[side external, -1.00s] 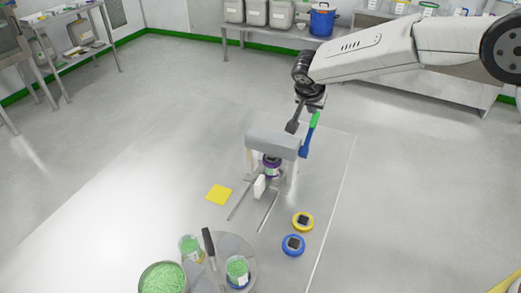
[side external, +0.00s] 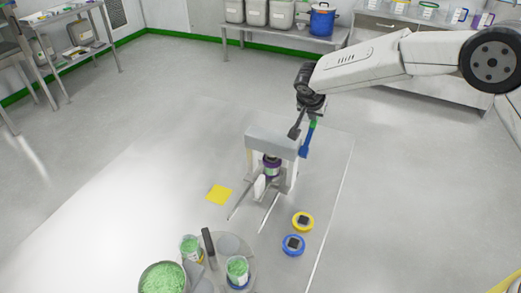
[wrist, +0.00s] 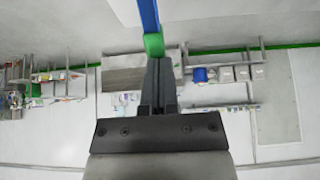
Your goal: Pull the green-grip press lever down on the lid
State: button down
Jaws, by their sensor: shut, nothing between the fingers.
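The press (side external: 272,143) has a grey crossbar on pale legs and stands on the bench. Its blue lever (side external: 304,149) is on the right side, with the green grip (side external: 313,124) at the upper end, still raised. A purple-banded jar (side external: 271,166) sits under the crossbar; its lid is mostly hidden. My gripper (side external: 294,133) is shut and empty, beside the lever near the grip. In the wrist view the green grip (wrist: 154,45) shows just beyond my shut fingertips (wrist: 158,62), with the blue lever (wrist: 149,14) above. I cannot tell whether they touch.
Green-filled containers (side external: 237,270) stand at the front. The bench right of the press is clear.

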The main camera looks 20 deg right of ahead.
jog(key=shift+w+d+f, duration=0.1)
jog(key=shift+d, duration=0.05)
jog(key=shift+w+d+f+g+y, duration=0.4)
jog(key=shift+f+g+y, duration=0.1)
jog(key=shift+g+y, duration=0.2)
jog(key=shift+w+d+f+g+y, duration=0.3)
jog(key=shift+f+g+y, duration=0.2)
jog(key=shift+f, duration=0.1)
jog(key=shift+w+d+f+g+y, duration=0.2)
jog(key=shift+d+f+g+y, duration=0.05)
jog(key=shift+f+g+y, duration=0.3)
jog(key=shift+w+d+f+g+y, duration=0.15)
jog(key=shift+d+f, duration=0.1)
jog(key=shift+f, duration=0.45)
jog(key=shift+d+f+g+y, duration=0.1)
jog(key=shift+d+f, duration=0.15)
jog(key=shift+f, duration=0.45)
jog(key=shift+r, duration=0.1)
jog(key=s+a+r, duration=0.1)
jog(key=a+r, duration=0.2)
jog(key=r, duration=1.3)
jog(key=shift+r, duration=0.4)
